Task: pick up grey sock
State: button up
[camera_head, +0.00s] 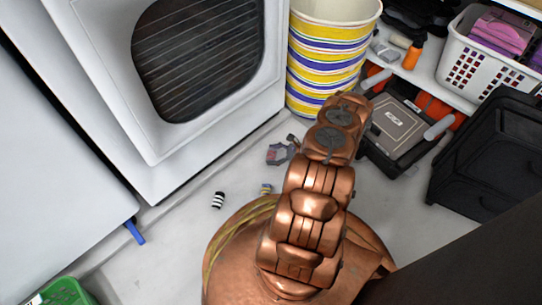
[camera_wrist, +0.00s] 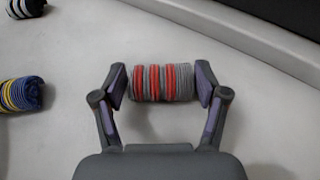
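A rolled grey sock with red stripes (camera_wrist: 162,83) lies on the floor in the middle of the wrist view. In the head view the grey sock (camera_head: 277,154) shows small, left of my arm. My gripper (camera_wrist: 162,80) is spread wide, one finger at each end of the sock. The sock nearly fills the gap, and I see no clear squeeze on it. In the head view my gripper is mostly hidden by my copper-coloured arm.
A black-and-white sock (camera_head: 218,200) and a blue-and-yellow sock (camera_head: 266,189) lie nearby on the floor. A white appliance (camera_head: 120,110) stands left, striped buckets (camera_head: 325,65) behind, and a black case (camera_head: 490,150) right. A green basket (camera_head: 65,293) is at bottom left.

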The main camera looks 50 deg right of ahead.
jog(key=c, duration=0.4)
jog(key=shift+o, duration=0.2)
